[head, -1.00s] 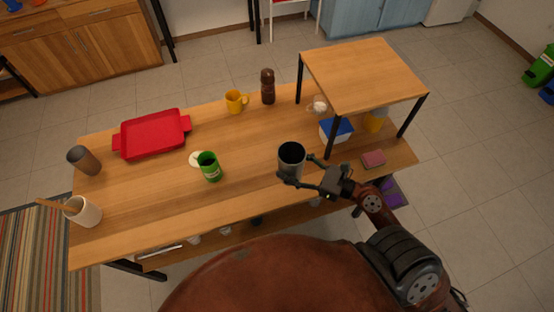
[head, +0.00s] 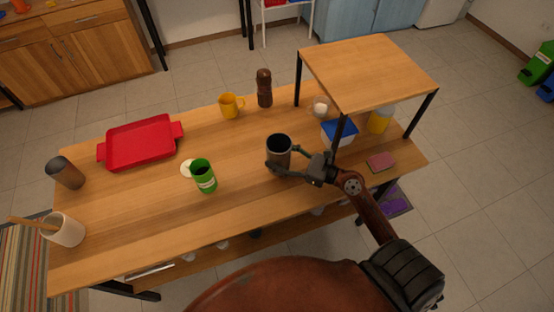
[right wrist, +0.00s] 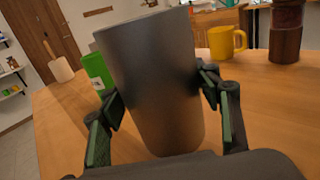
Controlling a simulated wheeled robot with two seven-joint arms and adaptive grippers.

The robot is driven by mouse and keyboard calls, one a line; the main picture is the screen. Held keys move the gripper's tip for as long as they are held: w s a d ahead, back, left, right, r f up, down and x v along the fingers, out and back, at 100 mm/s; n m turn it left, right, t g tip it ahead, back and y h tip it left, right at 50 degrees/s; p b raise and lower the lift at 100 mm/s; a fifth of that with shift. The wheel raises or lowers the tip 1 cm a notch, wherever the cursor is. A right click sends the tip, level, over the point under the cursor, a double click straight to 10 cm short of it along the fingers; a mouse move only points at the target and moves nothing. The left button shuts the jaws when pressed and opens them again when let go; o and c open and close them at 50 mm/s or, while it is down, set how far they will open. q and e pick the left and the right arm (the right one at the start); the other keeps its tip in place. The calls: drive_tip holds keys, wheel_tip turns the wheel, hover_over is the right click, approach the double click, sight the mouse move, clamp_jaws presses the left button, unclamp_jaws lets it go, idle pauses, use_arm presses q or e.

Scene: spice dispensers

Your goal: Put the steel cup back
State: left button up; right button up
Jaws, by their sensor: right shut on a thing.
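The steel cup (head: 279,152), a dark grey open cylinder, is between the fingers of my right gripper (head: 284,162). The gripper is shut on its sides, coming from the right. In the right wrist view the cup (right wrist: 155,85) fills the middle, with a finger on each side, and looks slightly tilted. It is over the middle of the wooden table (head: 130,235); I cannot tell whether its base touches the top. My left gripper is not in view.
A green can (head: 203,177) and white disc (head: 187,169) are left of the cup. A yellow mug (head: 230,106) and brown grinder (head: 264,88) stand behind. A raised shelf (head: 368,70) is at right, a red tray (head: 142,145) and grey-brown tumbler (head: 66,173) at left.

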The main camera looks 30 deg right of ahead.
wheel_tip(320, 180, down, 3)
drive_tip(key=shift+r+b, duration=0.1)
drive_tip(key=shift+b, duration=0.35)
drive_tip(key=shift+r, duration=0.2)
drive_tip(key=shift+f, duration=0.15)
drive_tip(key=o, duration=1.3)
drive_tip(key=p+v, duration=0.1)
drive_tip(key=v, duration=1.1)
drive_tip(key=shift+s, duration=0.1)
